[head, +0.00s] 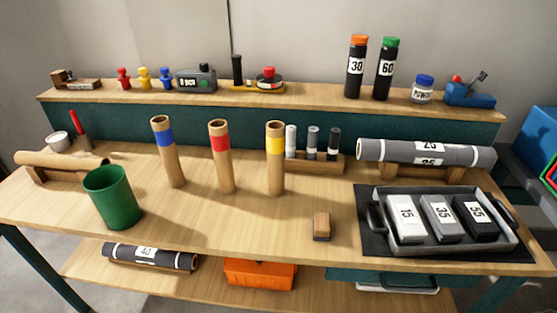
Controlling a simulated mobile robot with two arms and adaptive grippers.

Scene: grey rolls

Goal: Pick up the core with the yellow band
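The core with the yellow band (275,170) is a brown cardboard tube standing upright on the wooden table, right of two similar tubes. Its yellow band is near the top, and its open top end shows. The core with the red band (223,170) stands upright in the middle of the three. The core with the blue band (169,162) stands upright at the left. The three cores stand apart from each other. Neither of my grippers shows in the head view.
A green cup (113,197) stands front left of the cores. A wooden block (322,225) lies front right. A rack (316,164) with several small cylinders is close behind the yellow-banded core. A tray (440,246) and grey roll (427,153) are at right.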

